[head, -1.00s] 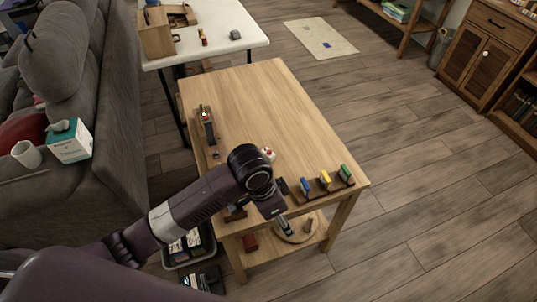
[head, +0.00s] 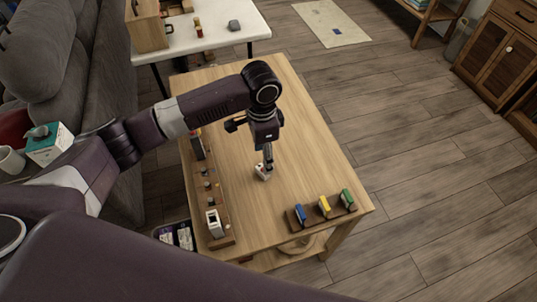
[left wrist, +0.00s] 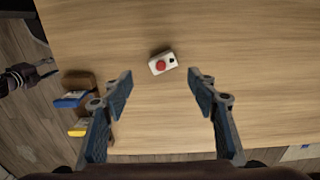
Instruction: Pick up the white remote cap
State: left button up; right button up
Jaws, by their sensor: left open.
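The white remote cap (head: 262,174) lies on the wooden table, in the middle of the top. In the left wrist view the white cap (left wrist: 155,67) is a small white block with a red round button and a dark mark. My left gripper (head: 267,158) points down over it, and in the head view its tip overlaps the cap's upper edge. In the left wrist view the left gripper (left wrist: 161,78) is open, its two fingers wide apart with the cap centred just beyond their tips. No finger touches the cap there.
A wooden rack (head: 301,222) with blue, yellow and green clips stands at the table's near right corner. A wooden strip (head: 222,241) with small parts lies along the left edge. A white table (head: 218,38) is behind. The table's right side is clear.

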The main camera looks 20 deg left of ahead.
aim_at(262, 170)
pick_arm(q)
jog(key=shift+w+a+f, duration=0.1)
jog(key=shift+w+f, duration=0.05)
jog(key=shift+f, duration=0.05)
jog(key=f, duration=0.3)
jog(key=shift+s+f, duration=0.15)
jog(key=shift+s, duration=0.2)
jog(key=f, duration=0.2)
jog(key=shift+w+f+p, duration=0.25)
jog(key=shift+f+p, duration=0.1)
jog(key=shift+f, duration=0.5)
jog(key=c, duration=0.7)
jog(key=shift+c, duration=1)
pick_arm(e)
jog(key=shift+s+d+r, duration=0.1)
jog(key=shift+s+r, duration=0.1)
jog(key=shift+s, duration=0.55)
jog(key=shift+s+r, duration=0.15)
jog(key=shift+s, duration=0.6)
